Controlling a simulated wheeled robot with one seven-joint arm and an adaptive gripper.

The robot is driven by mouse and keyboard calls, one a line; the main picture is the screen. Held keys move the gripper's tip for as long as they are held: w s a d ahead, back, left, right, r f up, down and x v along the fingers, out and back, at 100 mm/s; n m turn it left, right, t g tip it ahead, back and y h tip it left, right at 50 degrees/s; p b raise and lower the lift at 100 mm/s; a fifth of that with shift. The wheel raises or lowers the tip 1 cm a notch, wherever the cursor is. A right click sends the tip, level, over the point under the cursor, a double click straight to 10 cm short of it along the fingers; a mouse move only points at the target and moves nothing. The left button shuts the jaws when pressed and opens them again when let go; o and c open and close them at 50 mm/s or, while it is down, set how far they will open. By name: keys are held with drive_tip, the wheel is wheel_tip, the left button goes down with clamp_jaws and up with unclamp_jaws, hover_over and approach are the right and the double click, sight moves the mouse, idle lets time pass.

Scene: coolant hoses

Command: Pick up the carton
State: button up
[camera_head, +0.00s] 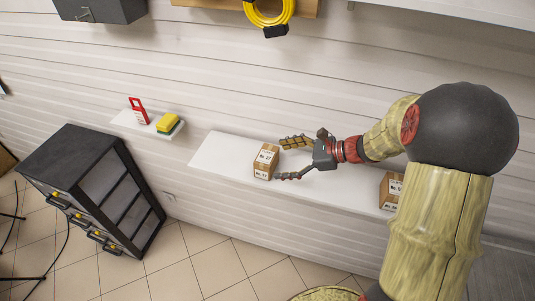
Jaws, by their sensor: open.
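A small brown carton (265,162) with a white label and dark print stands near the left part of a long white wall shelf (222,161). My gripper (281,159) reaches in from the right with its fingers spread open. One finger is behind the carton's upper right side and the other is in front at its lower right. The carton lies at the fingertips' opening; I cannot tell whether either finger touches it. A second, similar carton (391,190) stands further right on the same shelf, partly hidden by my arm.
A smaller white shelf (142,128) at the left holds a red item (138,111) and a yellow-green sponge (167,124). A dark drawer cabinet (92,190) stands on the tiled floor. A yellow coil (268,12) hangs above. The shelf between the cartons looks clear.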

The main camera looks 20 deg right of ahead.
sight(272, 156)
drive_tip(key=shift+o, duration=1.2)
drive_tip(key=shift+w+d+f+m+t, duration=0.15)
drive_tip(key=shift+w+d+m+t, duration=0.25)
drive_tip(key=shift+d+m, duration=0.2)
drive_tip(key=shift+w+d+f+m+t, duration=0.15)
drive_tip(key=shift+w+d+m+t, duration=0.15)
drive_tip(key=shift+w+d+m, duration=0.3)
drive_tip(key=shift+w+f, duration=0.15)
drive_tip(key=shift+f, duration=0.05)
drive_tip(key=x, duration=0.6)
drive_tip(key=shift+s+a+r, duration=0.15)
drive_tip(key=shift+s+a, duration=0.2)
drive_tip(key=shift+a, duration=0.1)
drive_tip(key=shift+w+a+f, duration=0.25)
drive_tip(key=shift+w+a, duration=0.05)
drive_tip(key=shift+w, duration=0.05)
drive_tip(key=shift+c, duration=0.2)
drive_tip(key=c, duration=1.3)
drive_tip(key=shift+r, duration=0.1)
drive_tip(key=shift+c, duration=0.2)
